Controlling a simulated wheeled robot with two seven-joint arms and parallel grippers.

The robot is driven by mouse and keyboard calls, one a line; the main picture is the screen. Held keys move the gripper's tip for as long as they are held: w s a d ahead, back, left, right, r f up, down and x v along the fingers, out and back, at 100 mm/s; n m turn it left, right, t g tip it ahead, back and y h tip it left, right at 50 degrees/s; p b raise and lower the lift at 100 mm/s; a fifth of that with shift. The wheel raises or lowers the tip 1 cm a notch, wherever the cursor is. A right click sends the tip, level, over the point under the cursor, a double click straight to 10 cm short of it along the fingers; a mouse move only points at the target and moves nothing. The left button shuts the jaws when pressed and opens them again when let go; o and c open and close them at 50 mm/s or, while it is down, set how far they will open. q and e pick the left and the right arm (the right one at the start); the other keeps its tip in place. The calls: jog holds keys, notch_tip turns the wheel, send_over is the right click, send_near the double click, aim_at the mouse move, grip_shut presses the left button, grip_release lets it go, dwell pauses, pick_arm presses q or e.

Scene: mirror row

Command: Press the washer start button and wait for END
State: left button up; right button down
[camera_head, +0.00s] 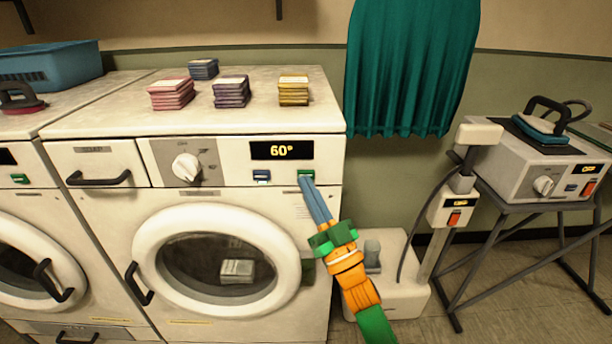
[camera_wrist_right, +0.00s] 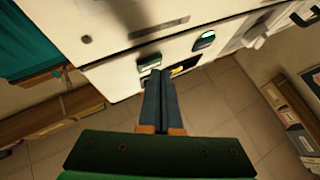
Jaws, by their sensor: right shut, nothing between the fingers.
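The white washer (camera_head: 110,225) stands in the middle of the head view, its round door (camera_head: 152,250) shut. A pale folded bundle (camera_head: 237,270) shows behind the glass. Below the display are a blue button (camera_head: 262,176) and a green button (camera_head: 306,173). My right gripper (camera_head: 308,184) is shut and empty, its fingertips at the lower edge of the green button. In the wrist view the closed fingers (camera_wrist_right: 162,78) reach the panel. I cannot tell whether they touch or press the button. My left gripper is out of view.
Folded cloth stacks, including a yellow one (camera_head: 293,91), lie on the washer top. A second washer (camera_head: 35,205) adjoins on the left. On the right stand a white post unit (camera_head: 450,207) and a metal-legged table with an iron device (camera_head: 510,172). A teal curtain (camera_head: 410,65) hangs behind.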

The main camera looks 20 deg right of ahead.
jog(key=shift+w+d, duration=0.1)
jog(key=shift+w, duration=0.2)
dwell(0.5)
jog(key=shift+s+a+p, duration=0.2)
jog(key=shift+s+p, duration=0.15)
jog(key=shift+s, duration=0.4)
jog(key=s+p, duration=0.1)
jog(key=s, duration=0.1)
jog(key=s+a+p, duration=0.1)
jog(key=s, duration=0.1)
jog(key=shift+s+a+p, duration=0.2)
jog(key=shift+s+p, duration=0.2)
dwell(0.3)
